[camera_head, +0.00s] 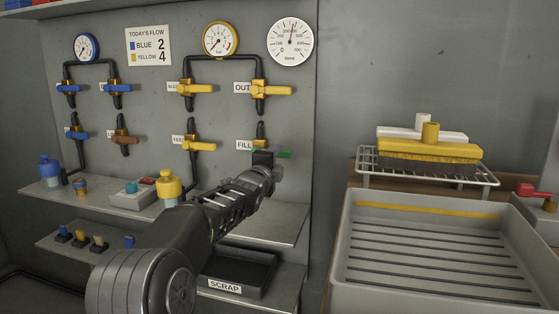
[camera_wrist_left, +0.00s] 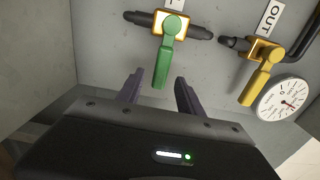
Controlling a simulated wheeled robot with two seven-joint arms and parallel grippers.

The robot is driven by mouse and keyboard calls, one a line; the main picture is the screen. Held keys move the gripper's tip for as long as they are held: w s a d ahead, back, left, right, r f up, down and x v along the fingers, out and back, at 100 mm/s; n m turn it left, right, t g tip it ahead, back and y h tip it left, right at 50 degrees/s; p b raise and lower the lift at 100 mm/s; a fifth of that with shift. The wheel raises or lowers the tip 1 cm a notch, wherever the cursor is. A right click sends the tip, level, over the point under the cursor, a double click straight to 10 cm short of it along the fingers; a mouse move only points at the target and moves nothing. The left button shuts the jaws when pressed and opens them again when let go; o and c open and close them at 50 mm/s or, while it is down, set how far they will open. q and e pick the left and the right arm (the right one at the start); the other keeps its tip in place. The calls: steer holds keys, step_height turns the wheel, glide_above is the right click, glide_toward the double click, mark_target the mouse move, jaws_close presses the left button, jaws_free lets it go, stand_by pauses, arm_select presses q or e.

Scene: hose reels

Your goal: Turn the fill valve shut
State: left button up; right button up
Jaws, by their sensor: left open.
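My left gripper (camera_head: 276,152) is at the valve. In the left wrist view its fingers (camera_wrist_left: 158,88) are open, one on each side of the handle's free end, with gaps showing. I cannot tell how deep the handle sits between them. My right gripper is not in view.
The OUT valve (camera_head: 272,91) with its yellow handle is just above, and another yellow valve (camera_head: 199,146) is to the left. A shelf (camera_head: 280,226) with a yellow bottle (camera_head: 168,187) runs below. A grey slatted tray (camera_head: 372,215) stands at right.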

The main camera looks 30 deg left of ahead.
arm_select(q)
steer(key=v, duration=0.2)
steer(key=shift+s+d, duration=0.1)
steer(key=shift+s, duration=0.15)
stand_by(0.4)
